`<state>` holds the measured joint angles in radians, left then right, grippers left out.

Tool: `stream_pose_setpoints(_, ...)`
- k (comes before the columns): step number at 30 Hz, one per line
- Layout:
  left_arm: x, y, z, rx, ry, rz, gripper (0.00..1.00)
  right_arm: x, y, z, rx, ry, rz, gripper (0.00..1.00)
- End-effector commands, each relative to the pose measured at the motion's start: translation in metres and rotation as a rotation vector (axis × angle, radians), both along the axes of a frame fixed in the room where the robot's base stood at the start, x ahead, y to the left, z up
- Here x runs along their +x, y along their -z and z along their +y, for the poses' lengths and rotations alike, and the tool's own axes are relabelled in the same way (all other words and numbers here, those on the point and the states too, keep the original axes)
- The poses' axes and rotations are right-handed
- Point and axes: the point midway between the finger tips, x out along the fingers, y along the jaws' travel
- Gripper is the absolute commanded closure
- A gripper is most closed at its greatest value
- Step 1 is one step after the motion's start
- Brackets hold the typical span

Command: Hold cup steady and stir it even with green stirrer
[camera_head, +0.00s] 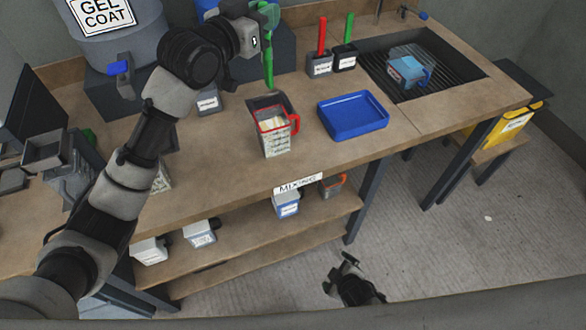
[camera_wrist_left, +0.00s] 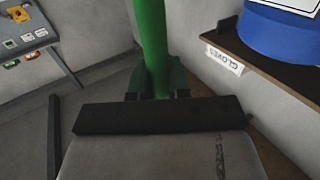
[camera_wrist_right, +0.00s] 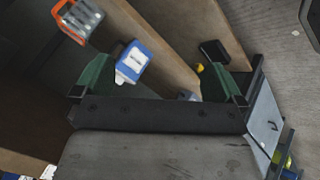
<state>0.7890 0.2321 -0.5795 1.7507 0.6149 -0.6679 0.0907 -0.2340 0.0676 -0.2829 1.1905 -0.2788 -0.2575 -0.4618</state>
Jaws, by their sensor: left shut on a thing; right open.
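The cup (camera_head: 281,143) is a clear beaker with a red rim, a red handle and pale contents; it stands upright near the bench's front edge. My left gripper (camera_head: 264,38) is shut on the green stirrer (camera_head: 268,68), which hangs nearly upright, its lower end near the cup's back rim in the picture. I cannot tell whether it is over or behind the cup. The stirrer's green shaft (camera_wrist_left: 152,35) also shows between the fingers in the left wrist view. My right gripper (camera_head: 345,265) is open and empty, low in front of the bench; it shows in the right wrist view (camera_wrist_right: 155,82).
A blue tray (camera_head: 353,131) lies right of the cup. Behind it, holders carry a red stick (camera_head: 322,36) and another green stick (camera_head: 348,29). A blue container (camera_head: 408,70) stands on the sink grate. Shelves below hold several containers, including a blue-and-white one (camera_head: 286,206).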

Motion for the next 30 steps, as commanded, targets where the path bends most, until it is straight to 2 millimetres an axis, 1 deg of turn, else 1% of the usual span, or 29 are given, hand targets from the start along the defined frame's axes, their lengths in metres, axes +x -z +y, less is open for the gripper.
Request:
stream_pose_setpoints(1, 0.000, 0.000, 0.000, 0.000, 0.000, 0.000, 1.00, 0.022, -0.024, 0.009, -0.029, -0.052, -0.074, 0.00)
stream_pose_setpoints(2, 0.000, 0.000, 0.000, 0.000, 0.000, 0.000, 1.00, 0.033, -0.037, 0.013, -0.051, -0.085, -0.115, 0.00)
stream_pose_setpoints(3, 0.000, 0.000, 0.000, 0.000, 0.000, 0.000, 1.00, 0.047, -0.056, 0.019, -0.080, -0.124, -0.171, 0.00)
stream_pose_setpoints(5, 0.000, 0.000, 0.000, 0.000, 0.000, 0.000, 1.00, 0.067, -0.085, 0.028, -0.127, -0.181, -0.255, 0.00)
stream_pose_setpoints(6, 0.000, 0.000, 0.000, 0.000, 0.000, 0.000, 1.00, 0.078, -0.105, 0.033, -0.161, -0.214, -0.310, 0.00)
stream_pose_setpoints(8, 0.000, 0.000, 0.000, 0.000, 0.000, 0.000, 1.00, 0.094, -0.137, 0.041, -0.215, -0.261, -0.394, 0.00)
stream_pose_setpoints(9, 0.000, 0.000, 0.000, 0.000, 0.000, 0.000, 1.00, 0.103, -0.158, 0.046, -0.253, -0.290, -0.452, 0.00)
stream_pose_setpoints(11, 0.000, 0.000, 0.000, 0.000, 0.000, 0.000, 1.00, 0.115, -0.192, 0.053, -0.311, -0.326, -0.536, 0.00)
stream_pose_setpoints(12, 0.000, 0.000, 0.000, 0.000, 0.000, 0.000, 1.00, 0.122, -0.214, 0.056, -0.357, -0.350, -0.592, 0.00)
stream_pose_setpoints(14, 0.000, 0.000, 0.000, 0.000, 0.000, 0.000, 1.00, 0.129, -0.249, 0.063, -0.444, -0.393, -0.680, 0.00)
stream_pose_setpoints(15, 0.000, 0.000, 0.000, 0.000, 0.000, 0.000, 1.00, 0.134, -0.272, 0.068, -0.530, -0.433, -0.743, 0.00)
stream_pose_setpoints(16, 0.000, 0.000, 0.000, 0.000, 0.000, 0.000, 1.00, 0.137, -0.289, 0.072, -0.632, -0.481, -0.794, 0.00)
stream_pose_setpoints(17, 0.000, 0.000, 0.000, 0.000, 0.000, 0.000, 1.00, 0.139, -0.300, 0.077, -0.753, -0.541, -0.835, 0.00)
stream_pose_setpoints(18, 0.000, 0.000, 0.000, 0.000, 0.000, 0.000, 1.00, 0.141, -0.308, 0.084, -0.911, -0.618, -0.872, 0.00)
stream_pose_setpoints(19, 0.000, 0.000, 0.000, 0.000, 0.000, 0.000, 1.00, 0.142, -0.310, 0.088, -1.028, -0.674, -0.892, 0.00)
stream_pose_setpoints(21, 0.000, 0.000, 0.000, 0.000, 0.000, 0.000, 1.00, 0.143, -0.313, 0.097, -1.287, -0.796, -0.924, 0.00)
stream_pose_setpoints(24, 0.000, 0.000, 0.000, 0.000, 0.000, 0.000, 1.00, 0.145, -0.315, 0.108, -1.598, -0.927, -0.948, 0.00)
stream_pose_setpoints(27, 0.000, 0.000, 0.000, 0.000, 0.000, 0.000, 1.00, 0.144, -0.316, 0.115, -1.821, -1.011, -0.958, 0.00)
stream_pose_setpoints(30, 0.000, 0.000, 0.000, 0.000, 0.000, 0.000, 1.00, 0.145, -0.316, 0.120, -1.952, -1.054, -0.959, 0.00)
